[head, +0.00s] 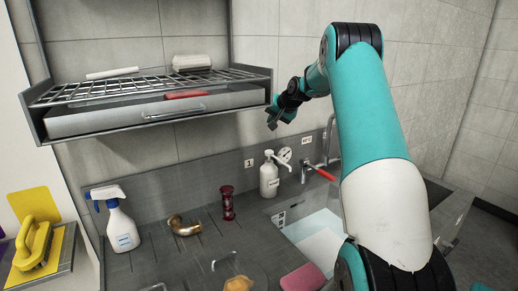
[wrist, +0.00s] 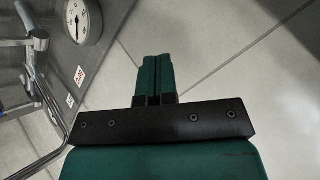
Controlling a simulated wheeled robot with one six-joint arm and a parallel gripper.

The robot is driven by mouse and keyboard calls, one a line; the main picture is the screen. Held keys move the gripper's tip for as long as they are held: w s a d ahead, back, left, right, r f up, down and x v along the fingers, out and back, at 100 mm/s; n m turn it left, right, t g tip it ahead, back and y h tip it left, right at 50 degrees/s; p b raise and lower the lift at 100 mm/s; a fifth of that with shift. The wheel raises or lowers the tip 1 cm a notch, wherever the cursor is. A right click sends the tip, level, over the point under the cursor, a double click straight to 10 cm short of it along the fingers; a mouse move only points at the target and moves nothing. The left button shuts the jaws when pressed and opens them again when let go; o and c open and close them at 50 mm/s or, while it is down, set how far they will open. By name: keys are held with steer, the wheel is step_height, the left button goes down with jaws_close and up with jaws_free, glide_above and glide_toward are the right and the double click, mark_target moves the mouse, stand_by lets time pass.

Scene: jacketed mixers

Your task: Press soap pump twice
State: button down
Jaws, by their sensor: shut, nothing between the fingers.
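The soap pump (head: 269,180) is a white bottle with a pump head and a spout pointing right. It stands upright at the back of the counter, beside the sink, in the head view. My gripper (head: 273,122) is above the pump head and clearly apart from it in the picture. In the wrist view my gripper (wrist: 158,62) has its two green fingers together with nothing between them. The soap pump does not show in the wrist view.
A tap with a red handle (head: 326,174) and a round gauge (head: 285,155) are right of the pump. A wire shelf (head: 150,90) hangs at upper left. The sink (head: 312,228) is in front.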

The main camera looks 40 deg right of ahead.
mark_target(271, 151)
steer(key=f+b, duration=0.3)
steer(key=f, duration=0.1)
steer(key=f+b, duration=0.3)
steer(key=f, duration=0.1)
steer(key=shift+w+f, duration=0.2)
steer(key=shift+f, duration=0.2)
stand_by(2.1)
steer(key=shift+f+b, duration=0.3)
steer(key=shift+f, duration=0.05)
steer(key=shift+f+b, duration=0.65)
steer(key=shift+f, duration=0.4)
stand_by(0.8)
steer(key=shift+a, duration=0.1)
steer(key=shift+r+p, duration=0.95)
steer(key=shift+r, duration=0.4)
steer(key=shift+r, duration=0.1)
